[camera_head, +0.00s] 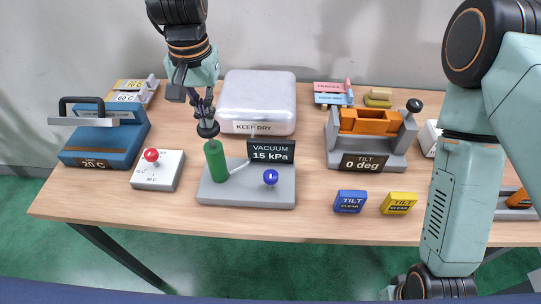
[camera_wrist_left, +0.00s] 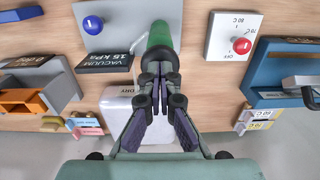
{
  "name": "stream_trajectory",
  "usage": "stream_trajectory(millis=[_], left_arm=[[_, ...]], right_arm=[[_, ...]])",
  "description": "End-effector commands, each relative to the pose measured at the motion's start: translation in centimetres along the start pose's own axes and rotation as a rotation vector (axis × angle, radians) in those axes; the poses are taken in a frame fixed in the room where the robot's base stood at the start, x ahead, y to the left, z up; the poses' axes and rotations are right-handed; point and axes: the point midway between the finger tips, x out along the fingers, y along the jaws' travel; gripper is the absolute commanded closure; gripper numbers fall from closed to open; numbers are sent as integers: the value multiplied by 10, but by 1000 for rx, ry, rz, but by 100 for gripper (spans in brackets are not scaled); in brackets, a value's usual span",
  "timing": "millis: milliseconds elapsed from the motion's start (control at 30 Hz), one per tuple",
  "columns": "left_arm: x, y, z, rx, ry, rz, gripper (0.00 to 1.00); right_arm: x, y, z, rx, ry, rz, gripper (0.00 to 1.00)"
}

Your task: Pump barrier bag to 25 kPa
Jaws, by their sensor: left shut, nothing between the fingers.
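The vacuum pump stands on a grey base (camera_head: 246,197) at the middle of the table, with a green cylinder (camera_head: 216,163), a black knob on top (camera_head: 208,130) and a blue knob (camera_head: 271,177). Its black display (camera_head: 271,151) reads VACUUM 15 kPa. The silver barrier bag (camera_head: 258,98), labelled KEEP DRY, lies behind it. My left gripper (camera_head: 206,116) is shut and empty, directly above the black pump knob; the wrist view shows its fingertips (camera_wrist_left: 159,80) by the green cylinder (camera_wrist_left: 160,35). I cannot tell whether they touch the knob. My right gripper is not visible.
A blue heat sealer (camera_head: 103,139) reading 20 C and a dial box with a red knob (camera_head: 158,170) stand left. An orange tilt fixture (camera_head: 368,122) reading 0 deg stands right. Blue (camera_head: 350,201) and yellow (camera_head: 398,203) TILT blocks lie near the front edge. My right arm covers the right side.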

Motion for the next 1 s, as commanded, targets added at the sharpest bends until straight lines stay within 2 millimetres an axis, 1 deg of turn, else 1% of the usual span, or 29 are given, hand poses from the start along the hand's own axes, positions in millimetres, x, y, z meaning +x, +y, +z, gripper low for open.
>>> stream_trajectory(millis=[33,800,1000], left_arm=[[-2,0,3,-1,-10,0,100],[-48,0,1,-2,-3,2,100],[-58,0,0,-1,0,2,100]], right_arm=[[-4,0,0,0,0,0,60],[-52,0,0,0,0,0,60],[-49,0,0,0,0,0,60]])
